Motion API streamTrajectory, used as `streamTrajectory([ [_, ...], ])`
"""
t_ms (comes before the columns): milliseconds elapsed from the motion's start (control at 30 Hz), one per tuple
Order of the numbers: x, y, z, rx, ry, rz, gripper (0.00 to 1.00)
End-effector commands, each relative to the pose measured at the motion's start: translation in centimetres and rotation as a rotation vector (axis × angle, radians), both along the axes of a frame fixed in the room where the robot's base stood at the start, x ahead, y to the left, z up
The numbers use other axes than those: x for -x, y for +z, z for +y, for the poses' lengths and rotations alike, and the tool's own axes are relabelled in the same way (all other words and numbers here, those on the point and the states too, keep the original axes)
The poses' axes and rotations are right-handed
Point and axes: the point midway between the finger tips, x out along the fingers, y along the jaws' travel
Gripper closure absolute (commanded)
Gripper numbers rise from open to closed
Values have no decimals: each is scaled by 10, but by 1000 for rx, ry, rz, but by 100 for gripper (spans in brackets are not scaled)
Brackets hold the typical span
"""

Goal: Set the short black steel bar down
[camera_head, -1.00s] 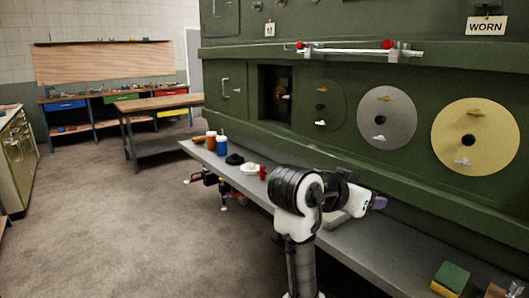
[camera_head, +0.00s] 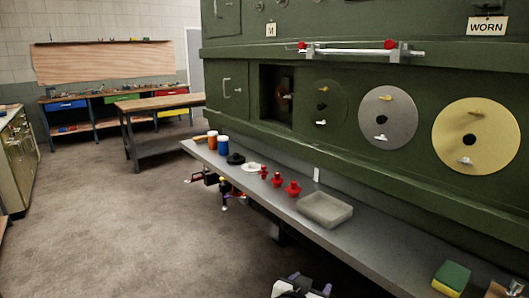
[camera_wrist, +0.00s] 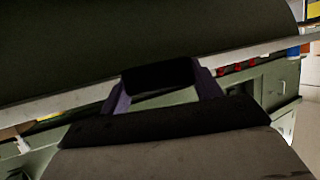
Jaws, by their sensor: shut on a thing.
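The short black steel bar (camera_wrist: 158,74) shows in the wrist view as a dark block between the two purple fingers of my gripper (camera_wrist: 161,80). My gripper is shut on it, with a finger at either side. The bar appears off the surface, against a green background. In the head view only part of my arm (camera_head: 302,288) shows at the bottom edge; the bar is not visible there.
A long grey shelf (camera_head: 375,255) runs below the green panel wall. It holds a grey tray (camera_head: 325,209), red knobbed pieces (camera_head: 293,188), a white dish (camera_head: 251,167), cups, and a green-yellow sponge (camera_head: 451,278). The shelf is clear between tray and sponge. The floor at left is open.

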Motion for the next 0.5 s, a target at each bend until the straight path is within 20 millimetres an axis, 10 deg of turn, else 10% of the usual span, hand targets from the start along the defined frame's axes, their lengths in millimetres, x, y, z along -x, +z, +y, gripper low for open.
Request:
streamTrajectory([
  [500, 5, -214, 73, -3, 338, 9, 78],
])
